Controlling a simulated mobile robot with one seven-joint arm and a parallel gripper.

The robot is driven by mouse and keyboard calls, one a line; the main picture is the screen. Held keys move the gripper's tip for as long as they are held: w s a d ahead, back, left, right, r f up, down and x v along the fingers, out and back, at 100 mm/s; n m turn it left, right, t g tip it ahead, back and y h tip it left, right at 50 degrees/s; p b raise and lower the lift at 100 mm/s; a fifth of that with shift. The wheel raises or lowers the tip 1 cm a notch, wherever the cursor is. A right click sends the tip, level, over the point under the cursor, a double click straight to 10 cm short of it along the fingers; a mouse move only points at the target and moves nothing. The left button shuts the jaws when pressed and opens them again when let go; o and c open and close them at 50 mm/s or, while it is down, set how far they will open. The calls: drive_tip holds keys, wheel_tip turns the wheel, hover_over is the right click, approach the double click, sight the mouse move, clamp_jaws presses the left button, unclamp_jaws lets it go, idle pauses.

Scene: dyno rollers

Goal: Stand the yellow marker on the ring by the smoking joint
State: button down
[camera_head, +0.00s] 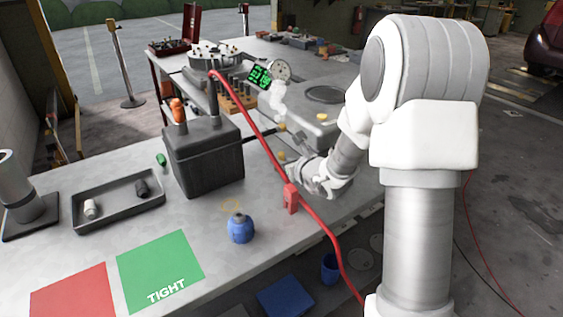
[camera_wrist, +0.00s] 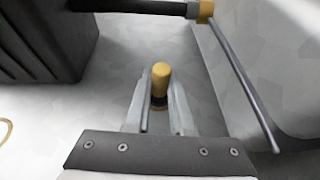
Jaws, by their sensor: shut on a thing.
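The yellow marker (camera_wrist: 161,78) stands upright between the fingers of my gripper (camera_wrist: 158,118) in the wrist view. My gripper is shut on it. It also shows in the head view (camera_head: 281,157), by my gripper (camera_head: 290,165). A brownish edge shows around its dark lower end; I cannot tell whether it is a ring or whether the marker touches the table. White smoke (camera_head: 278,98) rises over a brass joint (camera_head: 282,127) on the black hose, just beyond the marker. That joint also shows in the wrist view (camera_wrist: 206,10). A yellow ring (camera_head: 231,206) lies on the table, away from the marker.
A black box (camera_head: 203,158) stands left of my gripper. A red hose (camera_head: 258,132) crosses the table close by, with a red clamp (camera_head: 291,199). A blue object (camera_head: 240,229) is near the front edge. A dark tray (camera_head: 117,203) and a green pad (camera_head: 160,262) lie left.

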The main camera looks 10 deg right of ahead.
drive_tip(key=c, duration=0.8)
unclamp_jaws()
drive_tip(key=shift+f, duration=0.1)
drive_tip(key=shift+o, duration=0.2)
